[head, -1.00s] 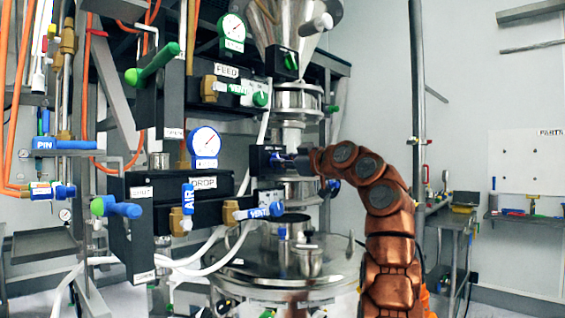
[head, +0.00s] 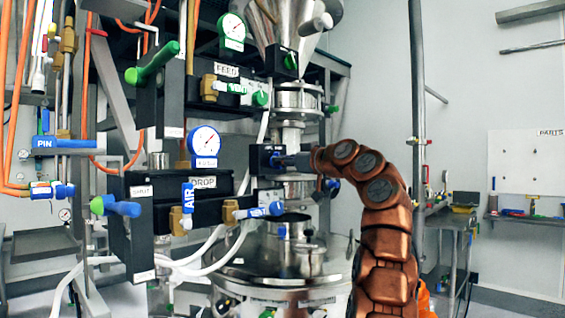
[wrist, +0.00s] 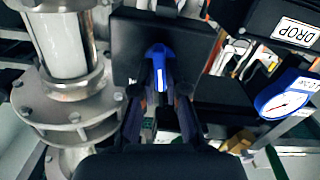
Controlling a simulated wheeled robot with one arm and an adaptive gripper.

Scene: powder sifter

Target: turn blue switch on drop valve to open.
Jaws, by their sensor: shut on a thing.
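The blue switch (wrist: 158,62) is mounted on a black box (wrist: 125,45) and shows in the wrist view between my fingers. My gripper (wrist: 160,97) has one finger on each side of it and is shut on the switch. In the head view, my gripper (head: 287,161) reaches from the right to the front of the small black valve box (head: 259,158), to the right of the DROP panel. There the switch is mostly hidden by my fingers. Whether the switch is at open or closed cannot be read.
The black DROP panel (head: 215,184) has a blue gauge (head: 204,141), and blue AIR (head: 188,197) and VENT (head: 258,212) handles. The FEED panel with green handles is above. A metal column (wrist: 68,40) stands close left of my gripper in the wrist view.

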